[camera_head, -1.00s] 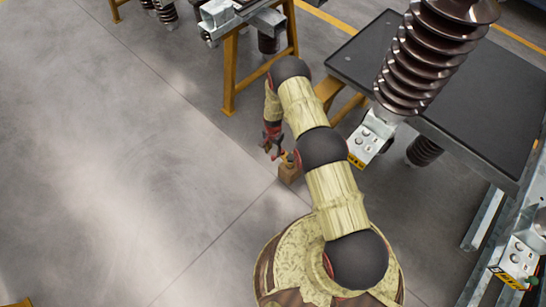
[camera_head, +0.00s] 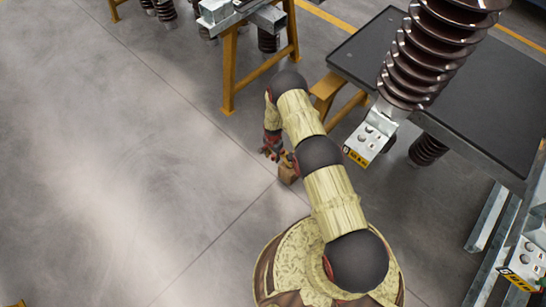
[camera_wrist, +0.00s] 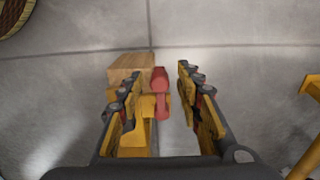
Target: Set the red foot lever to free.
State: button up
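The red foot lever (camera_wrist: 160,86) shows in the wrist view, rising beside a yellow bracket (camera_wrist: 136,138) and a wooden block (camera_wrist: 130,67). My gripper (camera_wrist: 159,72) is open, with one finger on each side of the lever. The left finger is close to the lever and overlaps the yellow bracket and block in the picture. A gap shows between the lever and the right finger. I cannot tell whether either finger touches it. In the head view my gripper (camera_head: 271,154) is low near the floor, beside the wooden block (camera_head: 287,171); the lever is not clear there.
A dark-topped table (camera_head: 480,95) with a brown ribbed insulator (camera_head: 425,55) stands to the right. A yellow trestle (camera_head: 229,72) stands behind my arm. A yellow leg (camera_wrist: 310,150) shows at the wrist view's right edge. The floor (camera_head: 110,150) on the left is clear.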

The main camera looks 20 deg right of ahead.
jog(key=c, duration=0.3)
grip_shut()
dwell(0.6)
